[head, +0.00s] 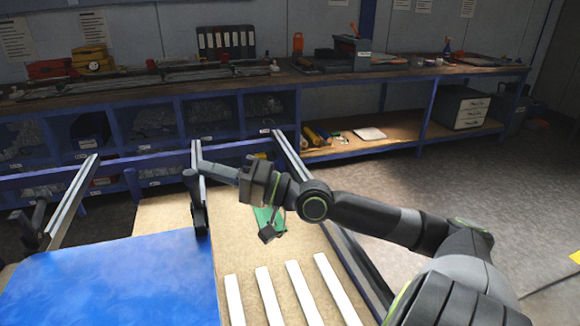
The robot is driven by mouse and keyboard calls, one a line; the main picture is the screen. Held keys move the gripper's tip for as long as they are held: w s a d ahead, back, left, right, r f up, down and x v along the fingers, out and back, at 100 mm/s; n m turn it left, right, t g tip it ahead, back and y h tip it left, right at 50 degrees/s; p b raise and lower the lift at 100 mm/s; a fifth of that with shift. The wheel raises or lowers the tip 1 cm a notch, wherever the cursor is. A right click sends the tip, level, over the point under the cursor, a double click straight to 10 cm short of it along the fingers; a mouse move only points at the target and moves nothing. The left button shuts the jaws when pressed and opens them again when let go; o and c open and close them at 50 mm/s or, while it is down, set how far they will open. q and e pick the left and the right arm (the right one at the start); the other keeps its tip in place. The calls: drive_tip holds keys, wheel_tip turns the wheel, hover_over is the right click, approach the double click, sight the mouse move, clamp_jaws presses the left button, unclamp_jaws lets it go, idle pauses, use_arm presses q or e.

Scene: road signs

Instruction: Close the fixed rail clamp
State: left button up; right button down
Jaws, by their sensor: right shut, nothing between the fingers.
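A black clamp (199,215) with an upright handle stands on the middle metal rail, at the upper right corner of the blue sign panel (110,280). A second black clamp (28,228) stands on the left rail by the panel's left edge. I cannot tell from the picture which is the fixed one. My right gripper (207,167) reaches in from the right, shut and empty, its tip close to the top of the middle clamp's handle. Whether it touches the handle is unclear. My left gripper is out of view.
Several white strips (268,296) lie on the wooden board right of the panel. A green item (264,218) lies partly behind a dark part below my right wrist. A cluttered workbench (350,75) with bins runs along the back. Open floor (480,185) lies right.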

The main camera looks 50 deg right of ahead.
use_arm(q)
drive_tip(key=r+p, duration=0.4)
drive_tip(key=p, duration=0.1)
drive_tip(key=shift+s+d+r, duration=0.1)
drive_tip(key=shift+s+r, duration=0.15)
use_arm(e)
drive_tip(key=v, duration=1.6)
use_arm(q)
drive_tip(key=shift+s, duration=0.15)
use_arm(e)
drive_tip(key=shift+r, duration=0.15)
